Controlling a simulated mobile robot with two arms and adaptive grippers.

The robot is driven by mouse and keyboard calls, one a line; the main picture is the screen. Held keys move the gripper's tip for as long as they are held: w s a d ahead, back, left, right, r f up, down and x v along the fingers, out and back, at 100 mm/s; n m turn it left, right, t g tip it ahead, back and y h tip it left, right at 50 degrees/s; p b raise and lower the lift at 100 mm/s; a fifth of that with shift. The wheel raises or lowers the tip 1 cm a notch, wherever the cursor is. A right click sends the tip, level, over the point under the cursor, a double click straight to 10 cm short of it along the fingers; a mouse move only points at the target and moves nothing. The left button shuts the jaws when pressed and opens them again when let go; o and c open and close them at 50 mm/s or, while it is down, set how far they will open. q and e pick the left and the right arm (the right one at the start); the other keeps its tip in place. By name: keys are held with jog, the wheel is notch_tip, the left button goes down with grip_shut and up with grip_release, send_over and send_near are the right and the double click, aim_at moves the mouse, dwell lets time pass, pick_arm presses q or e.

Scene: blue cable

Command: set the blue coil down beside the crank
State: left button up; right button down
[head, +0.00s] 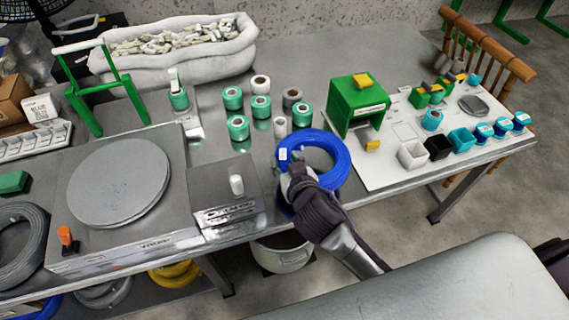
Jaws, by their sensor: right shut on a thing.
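The blue coil (337,147) is a thick ring near the front edge of the metal table, with a small white label on its left side. My right gripper (291,172) is shut on the near left part of the coil, and its dark wrist hides part of the ring. I cannot tell whether the coil touches the table. A grey box with an upright white knob (236,185), which may be the crank, stands left of the coil and apart from it. My left gripper is not in view.
Several green and white spools (261,106) stand behind the coil. A green box (358,104) stands on a white board (385,167) at right, with small cups. A large grey disc (119,183) lies at left. A narrow bare strip of table separates knob box and coil.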

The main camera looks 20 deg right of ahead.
jog(key=x, duration=0.5)
jog(key=shift+w+d+f, duration=0.15)
jog(key=shift+d+f, duration=0.05)
jog(key=shift+f, duration=0.15)
notch_tip(320, 180, down, 4)
jog(key=shift+f+b, duration=0.1)
jog(key=shift+b, duration=0.35)
jog(key=c, duration=0.6)
grip_release()
jog(key=shift+f, duration=0.1)
jog(key=shift+c, duration=0.2)
jog(key=v, duration=1.2)
